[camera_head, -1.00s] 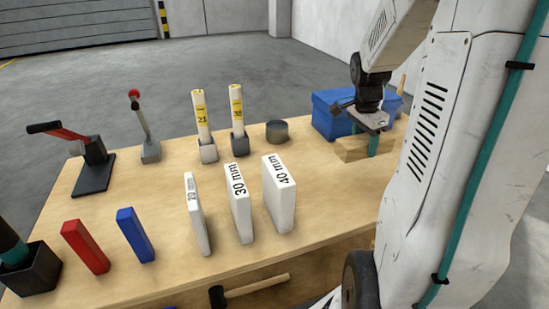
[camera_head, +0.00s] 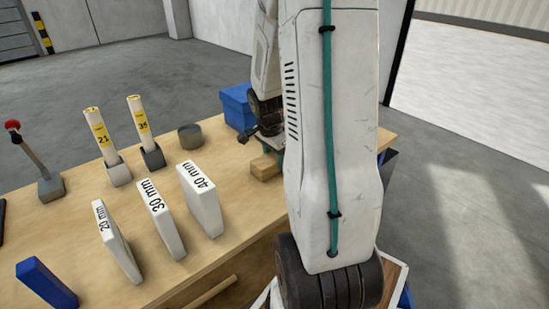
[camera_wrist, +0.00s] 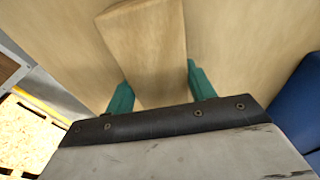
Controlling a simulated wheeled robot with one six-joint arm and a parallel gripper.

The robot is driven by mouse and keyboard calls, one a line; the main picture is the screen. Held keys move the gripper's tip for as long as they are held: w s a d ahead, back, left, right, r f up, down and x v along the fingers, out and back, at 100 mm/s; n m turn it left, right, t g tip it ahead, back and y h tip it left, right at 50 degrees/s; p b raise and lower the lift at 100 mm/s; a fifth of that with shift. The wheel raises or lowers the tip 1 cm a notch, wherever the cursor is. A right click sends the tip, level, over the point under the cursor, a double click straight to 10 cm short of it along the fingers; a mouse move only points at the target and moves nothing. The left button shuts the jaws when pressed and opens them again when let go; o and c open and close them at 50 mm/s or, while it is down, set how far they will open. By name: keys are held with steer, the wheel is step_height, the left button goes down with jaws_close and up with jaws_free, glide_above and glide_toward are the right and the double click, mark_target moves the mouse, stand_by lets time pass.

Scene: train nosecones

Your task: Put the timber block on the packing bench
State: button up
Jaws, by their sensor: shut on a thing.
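The timber block (camera_head: 265,167) is a pale wooden bar at the right end of the wooden bench (camera_head: 195,262), partly hidden behind my arm. In the wrist view the timber block (camera_wrist: 147,50) lies between the two teal fingers of my gripper (camera_wrist: 160,88), which is shut on it. The block appears at or just over the wooden top; I cannot tell whether it touches. In the head view my gripper (camera_head: 272,142) is mostly hidden by my arm. I cannot tell whether this bench is the packing bench.
White blocks marked 20, 30 and 40 mm (camera_head: 200,199) stand left of my arm. Behind them are two yellow-labelled tubes (camera_head: 140,127) and a grey round tin (camera_head: 190,136). A blue box (camera_head: 237,106) stands close behind my gripper. Open floor (camera_head: 455,210) lies to the right.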

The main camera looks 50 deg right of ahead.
mark_target(270, 158)
steer(key=shift+f, duration=0.1)
steer(key=o, duration=1.2)
step_height(270, 158, up, 12)
steer(key=a, duration=0.2)
steer(key=a+r+n, duration=0.4)
steer(key=a, duration=0.3)
steer(key=s+a+r+n, duration=0.1)
steer(key=s+a+n, duration=0.3)
steer(key=a, duration=0.3)
steer(key=s+a+r+n+t+y, duration=0.1)
steer(key=s+a+n, duration=0.3)
steer(key=a+n, duration=0.3)
steer(key=s+a+r+n, duration=0.2)
steer(key=s+a+n, duration=0.2)
steer(key=a, duration=0.3)
steer(key=shift+s+a+n+t+y, duration=0.3)
steer(key=shift+s+n+y, duration=0.1)
steer(key=shift+n, duration=0.5)
